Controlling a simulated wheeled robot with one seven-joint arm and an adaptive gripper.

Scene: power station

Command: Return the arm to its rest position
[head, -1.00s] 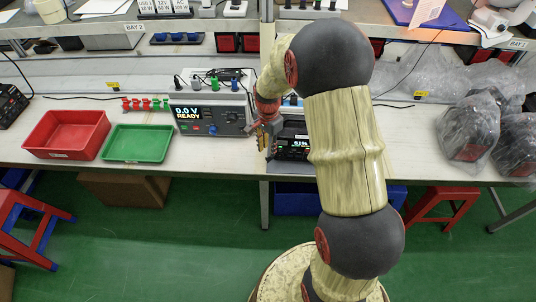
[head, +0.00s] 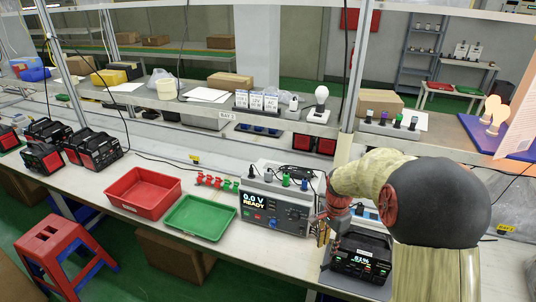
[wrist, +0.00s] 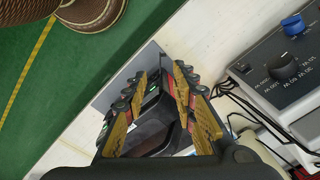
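My arm reaches over the workbench from the right of the head view, bent down at the wrist. My gripper (head: 324,230) hangs beside a black device with a lit display (head: 362,258), just right of the grey power supply reading "0.0 V READY" (head: 273,208). In the wrist view my gripper (wrist: 160,98) has its fingers spread apart with nothing held between them. The black device (wrist: 155,132) shows behind and between the fingers. Whether the fingers touch it I cannot tell.
A red tray (head: 143,192) and a green tray (head: 200,217) sit left of the power supply, with red and green clips (head: 217,183) behind. A metal post (head: 352,90) and a shelf (head: 225,118) stand close behind the arm. A red stool (head: 52,240) is at lower left.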

